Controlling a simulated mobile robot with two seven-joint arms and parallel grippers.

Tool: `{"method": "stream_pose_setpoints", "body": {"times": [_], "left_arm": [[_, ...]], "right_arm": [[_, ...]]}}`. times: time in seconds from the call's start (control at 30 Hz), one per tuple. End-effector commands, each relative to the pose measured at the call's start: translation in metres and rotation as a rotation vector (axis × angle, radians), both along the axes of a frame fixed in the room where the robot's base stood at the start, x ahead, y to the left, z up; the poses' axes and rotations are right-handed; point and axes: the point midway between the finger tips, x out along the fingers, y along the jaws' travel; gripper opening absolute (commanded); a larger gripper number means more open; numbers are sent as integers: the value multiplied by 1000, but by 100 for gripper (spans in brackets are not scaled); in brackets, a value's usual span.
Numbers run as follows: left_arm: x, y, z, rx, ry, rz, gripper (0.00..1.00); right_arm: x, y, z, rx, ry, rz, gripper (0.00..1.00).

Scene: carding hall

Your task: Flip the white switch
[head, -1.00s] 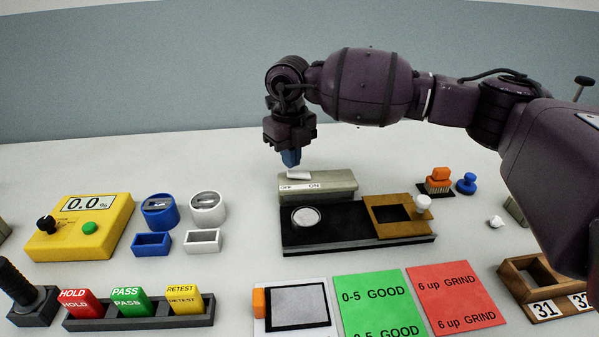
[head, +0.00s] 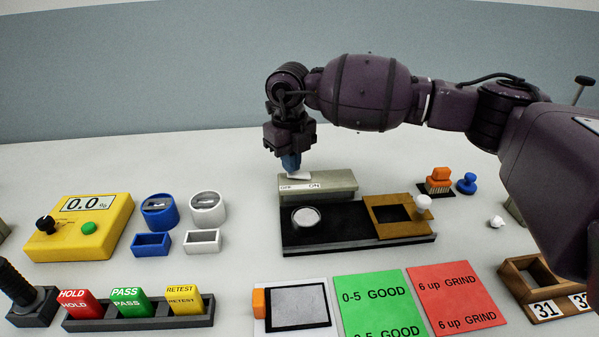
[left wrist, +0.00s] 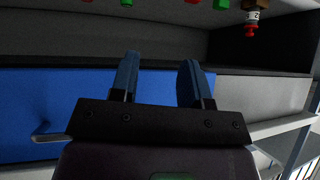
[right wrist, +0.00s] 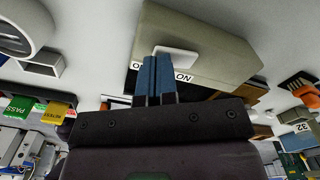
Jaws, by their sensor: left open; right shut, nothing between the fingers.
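The white switch (head: 300,175) is a small rocker on top of a grey-beige box (head: 335,188) marked OFF on the left and ON on the right. My right gripper (head: 291,162) is shut and empty, pointing down with its blue fingertips right at the switch's left part. In the right wrist view the closed fingers (right wrist: 157,65) overlap the lower left of the white switch (right wrist: 178,51); I cannot tell whether they touch it. The fingers partly cover the OFF mark there. My left gripper (left wrist: 158,75) is open and empty, away from the switch.
A black board (head: 345,226) with a white disc stands in front of the box. Blue and white pots (head: 208,207) and a yellow meter (head: 80,226) are to the left. Orange and blue knobbed items stand right. A blue panel (left wrist: 45,100) shows near my left gripper.

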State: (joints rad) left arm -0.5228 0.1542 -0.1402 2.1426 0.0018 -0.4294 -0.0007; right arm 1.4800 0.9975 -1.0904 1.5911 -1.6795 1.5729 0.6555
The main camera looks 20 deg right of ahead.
Motion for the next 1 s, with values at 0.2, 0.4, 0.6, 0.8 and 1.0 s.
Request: {"method": "stream_pose_setpoints", "body": {"times": [0.2,0.4,0.6,0.8,1.0], "left_arm": [[0,0,0,0,1,0,43],[0,0,-1,0,1,-1,43],[-1,0,-1,3,2,-3,43],[-1,1,-2,3,3,-4,43],[-1,1,-2,3,4,-4,43]], "right_arm": [[0,0,-3,0,0,0,0],[0,0,-6,0,1,0,0],[0,0,-8,-1,1,0,0],[0,0,-11,-1,1,0,0],[0,0,-14,-1,2,0,0]]}}
